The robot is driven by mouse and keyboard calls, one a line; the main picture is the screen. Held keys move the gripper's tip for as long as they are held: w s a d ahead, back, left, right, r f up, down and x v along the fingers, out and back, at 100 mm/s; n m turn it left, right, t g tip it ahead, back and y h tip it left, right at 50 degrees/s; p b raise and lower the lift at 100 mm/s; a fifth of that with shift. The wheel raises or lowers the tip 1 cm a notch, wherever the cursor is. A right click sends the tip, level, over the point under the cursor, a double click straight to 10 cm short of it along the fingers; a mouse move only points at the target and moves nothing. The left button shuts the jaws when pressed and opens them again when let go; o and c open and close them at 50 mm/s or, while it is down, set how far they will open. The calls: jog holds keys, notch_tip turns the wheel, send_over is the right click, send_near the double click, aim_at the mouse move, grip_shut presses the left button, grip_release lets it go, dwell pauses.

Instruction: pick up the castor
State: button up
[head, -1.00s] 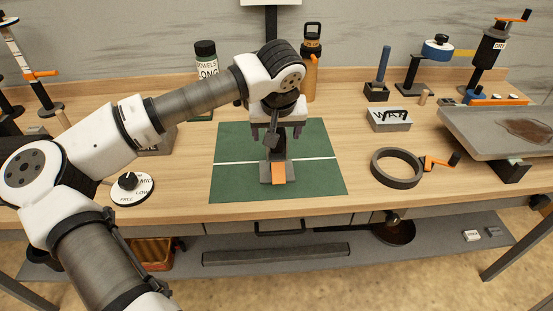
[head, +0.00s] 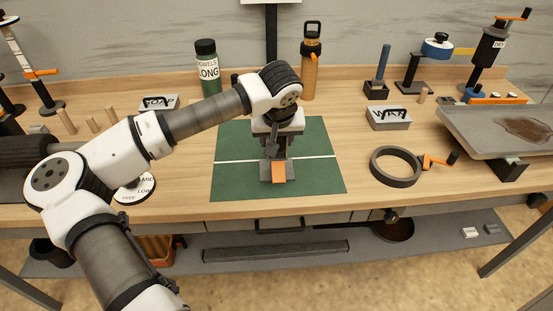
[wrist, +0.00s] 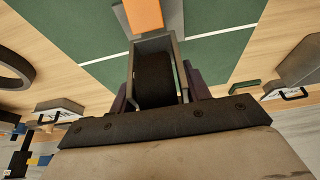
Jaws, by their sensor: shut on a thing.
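The castor (head: 265,173) stands on the green mat (head: 319,177), with a grey base plate and an orange tab facing the front. My gripper (head: 276,150) is over it, pointing down. In the wrist view the castor's dark wheel sits inside a grey fork (wrist: 155,78), between the two dark fingers of my gripper (wrist: 158,88). The gripper is shut on the castor. The base plate still appears to rest on the mat. My wrist hides the upper part of the castor in the head view.
A black ring (head: 397,167) lies right of the mat. A grey block marked WAX (head: 388,118) stands behind it. A tilted grey tray (head: 475,135) is at the far right. A dark bottle (head: 207,67) and an orange bottle (head: 311,68) stand at the back.

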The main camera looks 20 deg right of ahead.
grip_shut()
